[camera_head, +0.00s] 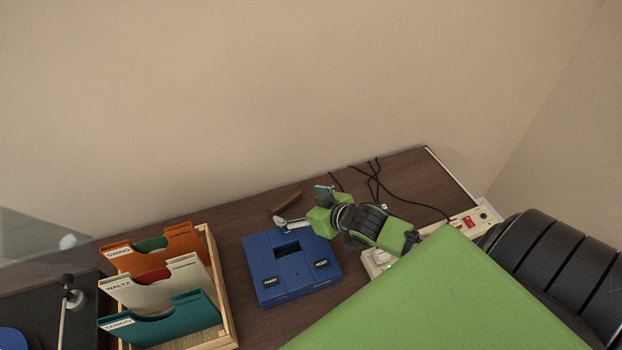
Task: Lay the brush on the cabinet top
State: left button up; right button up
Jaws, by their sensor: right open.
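The brush, a small brown wooden bar (286,201), appears to lie on the dark wood cabinet top (405,172) near its back edge, behind the blue box. My right gripper (300,206) is open, with its fingers spread around the near right end of the brush. One finger shows over the back edge of the blue box, the other farther back to the right. The brush does not look held; I cannot tell whether a finger touches it. My left gripper is not in view.
A blue box (290,283) with a dark slot stands in front of the brush. A wooden crate (226,315) with labelled dividers is at left, beside a turntable (30,318). Black cables (372,184) and a power strip (474,220) are at right. A wall rises behind.

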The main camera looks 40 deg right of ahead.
jog(key=v, duration=0.6)
dwell(0.5)
